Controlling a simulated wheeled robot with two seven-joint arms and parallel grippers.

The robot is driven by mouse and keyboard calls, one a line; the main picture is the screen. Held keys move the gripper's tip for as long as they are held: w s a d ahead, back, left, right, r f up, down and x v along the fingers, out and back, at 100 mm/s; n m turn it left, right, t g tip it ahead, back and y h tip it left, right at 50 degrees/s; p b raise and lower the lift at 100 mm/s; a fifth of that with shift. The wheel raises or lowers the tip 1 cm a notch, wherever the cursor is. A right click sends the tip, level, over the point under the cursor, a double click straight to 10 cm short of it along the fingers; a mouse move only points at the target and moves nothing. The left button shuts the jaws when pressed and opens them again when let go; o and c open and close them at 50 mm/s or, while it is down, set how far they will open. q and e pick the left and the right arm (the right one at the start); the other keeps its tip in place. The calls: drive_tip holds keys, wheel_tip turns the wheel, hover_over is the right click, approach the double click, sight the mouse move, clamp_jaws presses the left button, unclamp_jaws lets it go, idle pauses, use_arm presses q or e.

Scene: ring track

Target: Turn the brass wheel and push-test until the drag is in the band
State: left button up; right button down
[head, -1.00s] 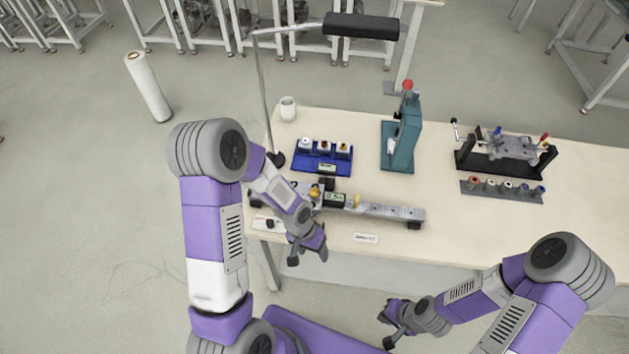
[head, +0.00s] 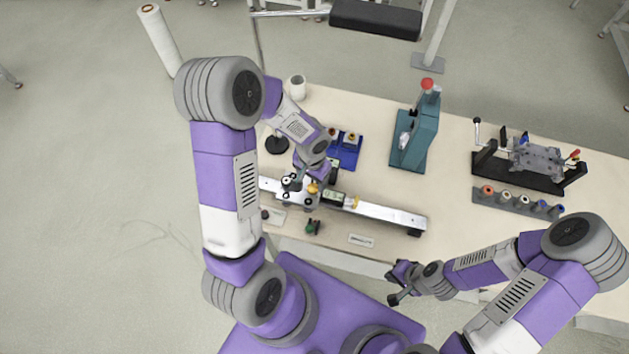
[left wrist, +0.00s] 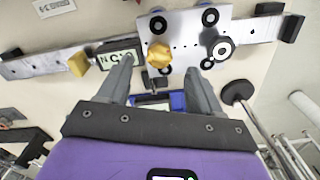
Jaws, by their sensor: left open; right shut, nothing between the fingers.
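The brass wheel (head: 313,187) is a small gold knob on the carriage of the rail (head: 385,211). A yellow block (left wrist: 78,64) is on the rail. My right gripper (head: 399,286) is shut and empty at the table's front edge.
A blue tray (head: 345,151) with small spools is behind the rail. A teal press (head: 415,140), a dark clamp fixture (head: 520,165) and a spool rack (head: 515,203) stand to the right. A white cup (head: 298,87) is at the back. A small label (head: 361,240) lies in front.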

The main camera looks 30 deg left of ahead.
sight(312, 189)
use_arm(q)
wheel_tip(312, 189, down, 4)
drive_tip(key=shift+f, duration=0.25)
drive_tip(key=shift+c, duration=0.5)
drive_tip(key=c, duration=1)
